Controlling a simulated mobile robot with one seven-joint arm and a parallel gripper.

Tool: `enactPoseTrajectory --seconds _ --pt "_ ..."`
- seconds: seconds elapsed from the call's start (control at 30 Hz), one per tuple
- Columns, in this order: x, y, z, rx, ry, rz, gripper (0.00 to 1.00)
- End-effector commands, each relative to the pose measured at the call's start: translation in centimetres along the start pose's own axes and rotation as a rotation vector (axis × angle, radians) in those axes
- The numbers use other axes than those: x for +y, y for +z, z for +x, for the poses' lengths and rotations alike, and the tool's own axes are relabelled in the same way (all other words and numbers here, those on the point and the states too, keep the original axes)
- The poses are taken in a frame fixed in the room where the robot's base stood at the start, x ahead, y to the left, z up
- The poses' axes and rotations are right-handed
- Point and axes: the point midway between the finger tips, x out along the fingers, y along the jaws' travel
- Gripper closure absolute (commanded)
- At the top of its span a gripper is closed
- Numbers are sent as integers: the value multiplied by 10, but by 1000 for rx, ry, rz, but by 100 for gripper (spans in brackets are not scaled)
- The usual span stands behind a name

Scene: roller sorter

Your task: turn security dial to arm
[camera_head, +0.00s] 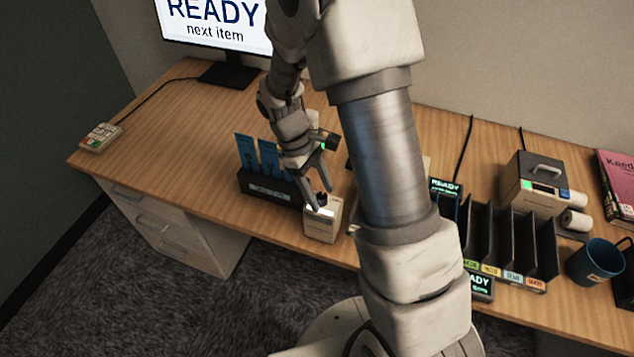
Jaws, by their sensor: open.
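My gripper (317,196) points down with its jaws apart, just above a small cream box (321,226) near the desk's front edge. The box has a bright light patch and a dark part on its top, right at my fingertips. This dark part may be the security dial, but it is too small to tell, and no dial marking can be read. I cannot tell whether the fingertips touch it or stand around it. My large arm link hides the desk just right of the box.
A black holder (272,188) with blue cards stands close left of the box. A keypad (100,137) lies at the far left, and a monitor (216,27) stands behind. Black sorter slots (509,243), a cream printer-like device (537,183) and a blue mug (597,262) are right.

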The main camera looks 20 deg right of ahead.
Motion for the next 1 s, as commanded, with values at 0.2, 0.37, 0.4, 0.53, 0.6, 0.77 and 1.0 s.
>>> enactPoseTrajectory --seconds 0.2,0.37,0.4,0.53,0.6,0.77,1.0 --pt "0 -1 -25 6 3 0 37" --pt "1 -1 -63 7 5 0 37" --pt "1 -1 -73 6 4 1 37" --pt "0 -1 -105 5 3 0 37" --pt "0 0 -122 6 3 0 37" --pt "0 0 -152 3 2 -1 37" --pt "0 0 -173 1 1 -1 37"
